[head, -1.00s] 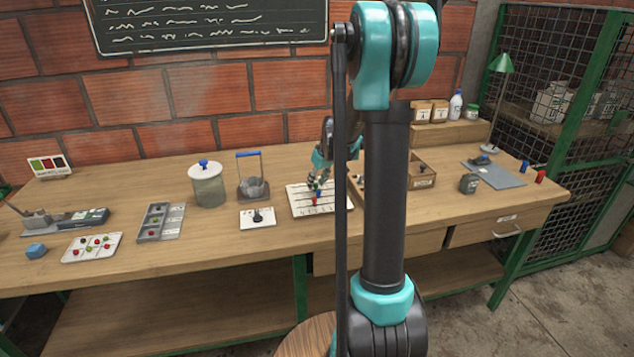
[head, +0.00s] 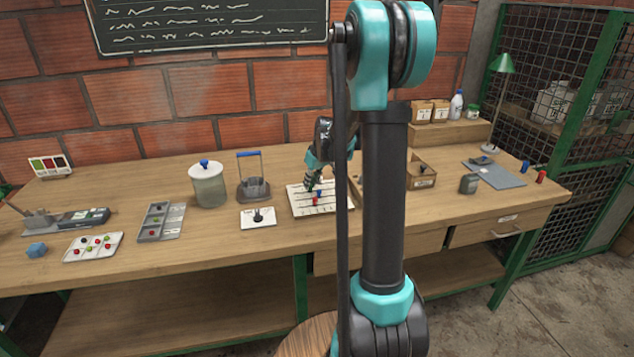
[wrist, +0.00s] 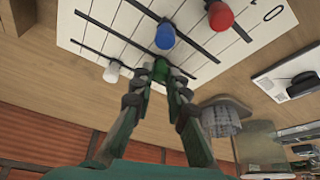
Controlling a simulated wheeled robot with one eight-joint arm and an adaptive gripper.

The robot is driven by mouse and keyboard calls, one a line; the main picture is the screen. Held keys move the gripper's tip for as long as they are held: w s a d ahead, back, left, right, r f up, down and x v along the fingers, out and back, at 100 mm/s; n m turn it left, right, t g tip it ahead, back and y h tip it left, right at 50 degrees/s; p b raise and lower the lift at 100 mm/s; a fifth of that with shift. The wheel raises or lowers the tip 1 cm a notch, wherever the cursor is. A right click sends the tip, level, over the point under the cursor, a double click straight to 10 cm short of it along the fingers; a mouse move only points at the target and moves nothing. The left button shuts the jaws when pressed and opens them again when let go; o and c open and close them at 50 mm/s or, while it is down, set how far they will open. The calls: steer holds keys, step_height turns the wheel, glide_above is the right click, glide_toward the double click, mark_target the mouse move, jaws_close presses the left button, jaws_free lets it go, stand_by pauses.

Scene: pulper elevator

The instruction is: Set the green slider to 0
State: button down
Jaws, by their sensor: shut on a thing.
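The white slider board (head: 338,208) lies on the bench, with dark slots across it. It fills the top of the wrist view (wrist: 128,18). My gripper (wrist: 161,72) is at the board with its fingers closed around the green slider knob (wrist: 160,69); the fingers partly hide the knob. Beside it stand the blue knob (wrist: 165,36), the red knob (wrist: 220,16) and a white knob (wrist: 112,71), each on its own slot. In the head view, the red knob (head: 315,201) and blue knob (head: 319,193) show in front of my gripper (head: 311,187).
A white plate with a black knob (head: 257,217) lies just left of the board.

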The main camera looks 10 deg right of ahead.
mark_target(294, 192)
steer(key=a, duration=0.5)
steer(key=shift+a, duration=0.15)
steer(key=c, duration=1.5)
jaws_free()
steer(key=v, duration=1.2)
steer(key=shift+s, duration=0.1)
steer(key=s+d+f+m, duration=0.1)
steer(key=s+f, duration=0.4)
steer(key=s, duration=0.4)
steer(key=s+f+m+h, duration=0.1)
steer(key=s+f, duration=0.3)
steer(key=s, duration=0.5)
steer(key=s+d+f+m, duration=0.1)
steer(key=s+f, duration=0.4)
steer(key=s, duration=0.5)
steer(key=shift+d+f+m+h, duration=0.3)
steer(key=shift+d+f+m, duration=0.05)
steer(key=shift+m, duration=0.45)
